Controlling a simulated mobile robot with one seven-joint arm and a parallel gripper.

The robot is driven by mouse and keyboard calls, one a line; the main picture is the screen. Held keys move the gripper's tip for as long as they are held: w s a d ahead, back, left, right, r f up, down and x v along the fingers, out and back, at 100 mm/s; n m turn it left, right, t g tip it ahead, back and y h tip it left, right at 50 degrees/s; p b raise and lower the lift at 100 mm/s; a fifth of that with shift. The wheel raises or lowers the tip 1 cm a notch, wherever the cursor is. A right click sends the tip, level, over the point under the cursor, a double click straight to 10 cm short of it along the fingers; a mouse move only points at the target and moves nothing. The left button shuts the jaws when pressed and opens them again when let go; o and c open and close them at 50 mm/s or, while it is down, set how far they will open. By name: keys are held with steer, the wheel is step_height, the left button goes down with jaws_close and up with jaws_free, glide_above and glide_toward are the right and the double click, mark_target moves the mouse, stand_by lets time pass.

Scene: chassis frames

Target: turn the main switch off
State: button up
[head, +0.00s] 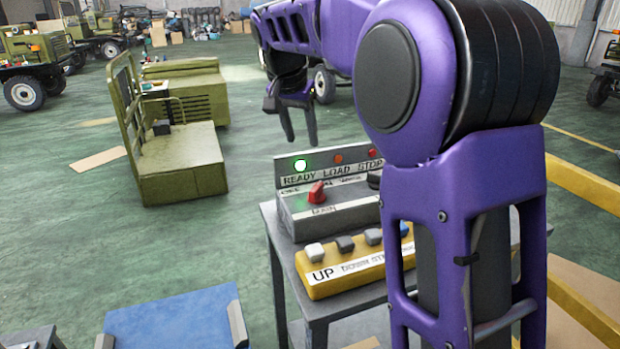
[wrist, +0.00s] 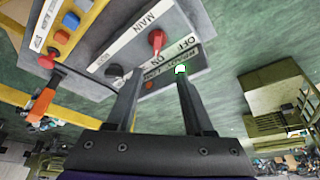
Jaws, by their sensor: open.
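The main switch (head: 317,192) is a red knob on a grey control box (head: 345,216), above a label reading MAIN. It also shows in the wrist view (wrist: 157,40), beside OFF and ON lettering; I cannot tell clearly which it points to. The READY lamp (head: 300,165) glows green-white; the LOAD and STOP lamps look unlit. My gripper (head: 300,139) is open and empty, fingers pointing down, above the box's lamp panel. In the wrist view, the knob lies beyond and between the two fingertips (wrist: 158,76), apart from them.
A black knob (head: 374,181) sits right of the main switch, partly hidden by my arm. A yellow button box (head: 343,282) marked UP lies in front on the same stand. A blue platform (head: 172,322) is at front left. An olive machine (head: 180,160) stands behind left, with open green floor around it.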

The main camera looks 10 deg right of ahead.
mark_target(316, 187)
steer(key=x, duration=0.6)
steer(key=b+x, duration=0.1)
steer(key=x, duration=0.4)
steer(key=d+b+x, duration=0.1)
steer(key=x, duration=0.5)
steer(key=shift+f, duration=0.2)
jaws_close()
